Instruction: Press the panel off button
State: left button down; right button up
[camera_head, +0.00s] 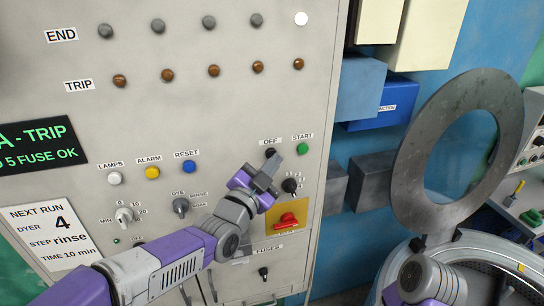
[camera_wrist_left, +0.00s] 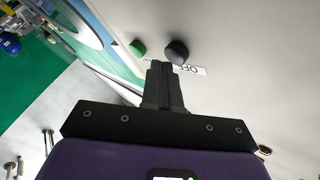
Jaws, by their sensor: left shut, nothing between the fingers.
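The black OFF button (camera_head: 270,153) sits on the grey panel (camera_head: 235,110) under an "OFF" label, left of the green START button (camera_head: 303,148). My left gripper (camera_head: 275,161) is shut and empty, with its tips right by the OFF button, partly hiding it in the head view. In the left wrist view the OFF button (camera_wrist_left: 177,52) shows just beyond and right of the shut fingertips (camera_wrist_left: 159,66). The green button (camera_wrist_left: 138,48) is to their left. I cannot tell whether the tips touch the OFF button. My right gripper is not in view.
White, yellow and blue buttons (camera_head: 186,167) line the panel to the left. A black selector (camera_head: 290,185) and a red switch on a yellow plate (camera_head: 288,220) are below the gripper. A round metal drum door (camera_head: 408,160) stands open at right.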

pick_arm(q)
jog(key=shift+w+a+b, duration=0.2)
jog(key=shift+w+b, duration=0.15)
jog(key=shift+w, duration=0.1)
dwell(0.6)
jog(key=shift+s, duration=0.1)
jog(key=shift+s+d+b, duration=0.3)
jog(key=shift+s+b, duration=0.1)
jog(key=shift+s, duration=0.35)
jog(key=s, duration=0.1)
jog(key=s+d, duration=0.1)
jog(key=s, duration=0.2)
jog(key=shift+s+d, duration=0.25)
jog(key=shift+s, duration=0.15)
dwell(0.6)
